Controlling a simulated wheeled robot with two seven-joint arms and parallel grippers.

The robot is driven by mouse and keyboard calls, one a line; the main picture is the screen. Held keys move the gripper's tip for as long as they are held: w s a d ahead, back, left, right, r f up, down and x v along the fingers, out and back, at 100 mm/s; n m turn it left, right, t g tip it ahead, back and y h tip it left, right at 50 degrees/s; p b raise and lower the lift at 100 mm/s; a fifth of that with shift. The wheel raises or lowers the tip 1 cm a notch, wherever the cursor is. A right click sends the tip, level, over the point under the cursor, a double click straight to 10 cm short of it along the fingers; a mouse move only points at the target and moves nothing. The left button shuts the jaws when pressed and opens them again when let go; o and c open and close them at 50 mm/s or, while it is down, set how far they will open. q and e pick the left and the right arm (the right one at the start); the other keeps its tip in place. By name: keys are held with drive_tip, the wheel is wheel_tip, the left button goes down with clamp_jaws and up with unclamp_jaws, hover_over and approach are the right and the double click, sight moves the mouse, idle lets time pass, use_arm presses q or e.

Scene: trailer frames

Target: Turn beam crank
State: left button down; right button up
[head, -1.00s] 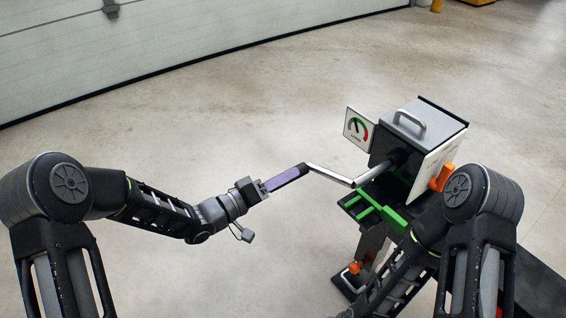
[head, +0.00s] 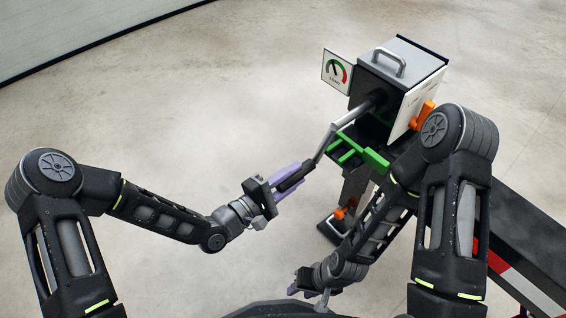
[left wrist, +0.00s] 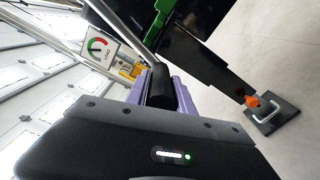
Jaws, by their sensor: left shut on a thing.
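The beam crank (head: 327,139) is a bent silver rod that comes out of a grey and black box (head: 400,68) on a stand and ends in a black grip. My left gripper (head: 291,180), with purple fingers, is shut on the black grip. In the left wrist view the grip (left wrist: 161,88) lies between the purple fingers of my left gripper (left wrist: 164,90). A dial (head: 337,72) with a green and red arc hangs beside the box. My right gripper (head: 312,298) is low at the bottom of the head view, and its fingers are too unclear to read.
A green bracket (head: 358,154) sits below the box, and an orange part (head: 422,115) is on its right side. The stand has a dark foot plate (left wrist: 272,114). A long dark beam with a red and white band (head: 508,270) runs at right. Open floor lies left.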

use_arm(q)
drive_tip(key=shift+s+d+f+n, duration=0.15)
drive_tip(key=shift+s+d+n, duration=0.45)
drive_tip(key=shift+s+n, duration=0.2)
drive_tip(key=shift+s+d+f+n, duration=0.15)
drive_tip(key=shift+s+d+n, duration=0.5)
drive_tip(key=shift+s, duration=0.25)
drive_tip(key=c, duration=1.1)
unclamp_jaws()
drive_tip(key=shift+a, duration=0.1)
drive_tip(key=shift+a, duration=0.1)
drive_tip(key=v, duration=0.7)
drive_tip(key=shift+s+a, duration=0.2)
